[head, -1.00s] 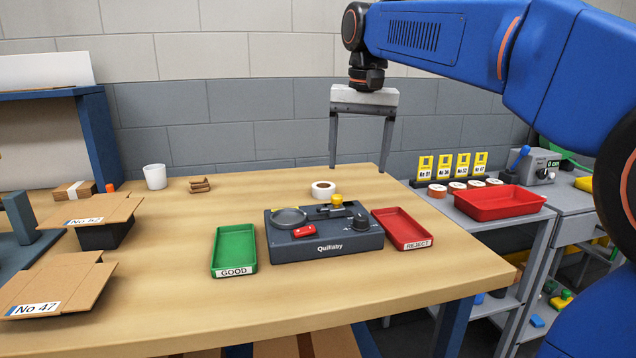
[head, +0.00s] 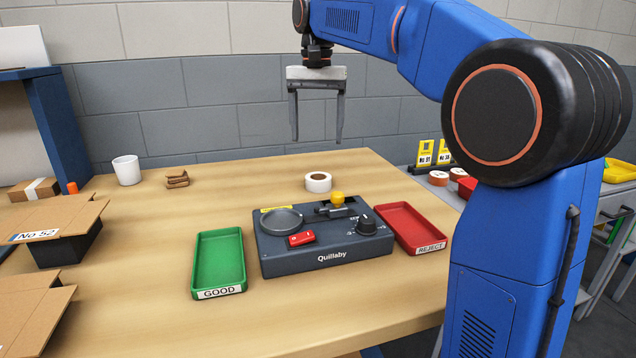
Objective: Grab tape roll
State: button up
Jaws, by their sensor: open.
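A white tape roll (head: 318,188) with a brown core lies flat on the wooden table (head: 130,290), just behind the dark grey Quillaby device (head: 325,258). My gripper (head: 318,140) is open and empty, its two grey fingers pointing down. In the picture it hangs above the roll, apart from it; how far in front of or behind the roll it is, I cannot tell exactly.
A green GOOD tray (head: 219,291) stands left of the device and a red REJECT tray (head: 432,247) right of it. A white cup (head: 126,170) and brown pieces (head: 177,179) are at the back left. Cardboard boxes (head: 45,218) sit on the left. Table around the roll's left is clear.

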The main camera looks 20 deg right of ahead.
aim_at(318, 177)
jog(key=f, duration=1)
jog(key=shift+d+f, duration=0.2)
jog(key=shift+f, duration=0.15)
jog(key=c, duration=1.2)
